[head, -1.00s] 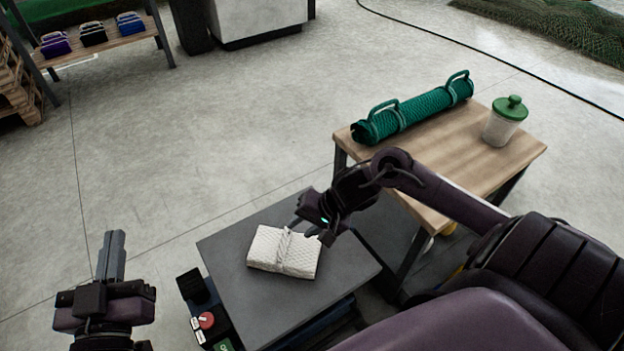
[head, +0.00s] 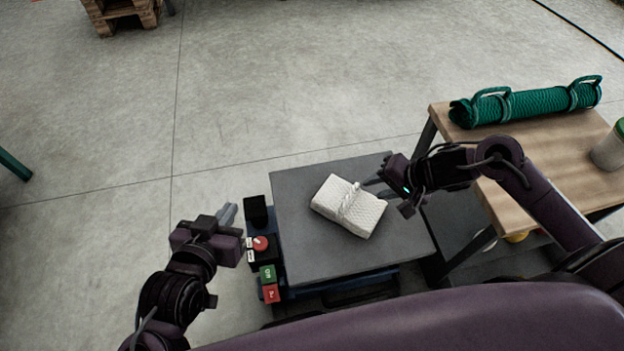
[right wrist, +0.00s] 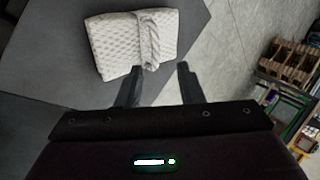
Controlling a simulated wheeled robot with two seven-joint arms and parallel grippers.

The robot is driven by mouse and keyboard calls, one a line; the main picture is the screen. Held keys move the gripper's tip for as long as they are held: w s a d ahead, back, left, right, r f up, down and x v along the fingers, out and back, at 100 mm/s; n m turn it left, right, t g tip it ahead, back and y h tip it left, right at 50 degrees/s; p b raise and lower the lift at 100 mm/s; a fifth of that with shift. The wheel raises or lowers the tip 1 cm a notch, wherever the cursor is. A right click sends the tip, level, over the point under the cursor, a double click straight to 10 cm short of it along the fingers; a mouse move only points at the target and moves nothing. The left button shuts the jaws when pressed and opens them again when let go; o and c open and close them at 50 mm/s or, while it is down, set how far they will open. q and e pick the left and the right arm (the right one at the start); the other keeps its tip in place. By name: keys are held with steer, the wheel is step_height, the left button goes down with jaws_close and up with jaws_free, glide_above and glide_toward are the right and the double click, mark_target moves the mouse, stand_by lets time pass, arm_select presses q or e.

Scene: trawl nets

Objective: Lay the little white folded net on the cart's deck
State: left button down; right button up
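The little white folded net (head: 334,199), tied with a white rope band, lies on the dark grey deck of the cart (head: 310,257). It also shows in the right wrist view (right wrist: 109,45), flat on the deck. My right gripper (head: 372,190) is just right of the net. In the right wrist view its two fingers (right wrist: 160,84) are apart with nothing between them, close to the net's near edge. My left gripper (head: 229,213) is left of the cart, beside its control box, and away from the net. Its fingers look close together, and their gap is not clear.
A control box with a red button (head: 260,243) and green and red switches sits on the cart's left side. A wooden table (head: 475,145) on the right bears a green rolled net (head: 525,104) and a jar (head: 609,150). The floor behind the cart is free.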

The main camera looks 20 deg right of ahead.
steer(key=s+a+n+t+y, duration=0.2)
steer(key=a+n, duration=0.5)
steer(key=a, duration=0.6)
steer(key=a+r+n+t, duration=0.4)
steer(key=a+r+n, duration=0.2)
steer(key=r, duration=0.1)
steer(key=shift+a+r+n+h, duration=0.3)
steer(key=shift+h, duration=0.1)
steer(key=shift+w, duration=0.1)
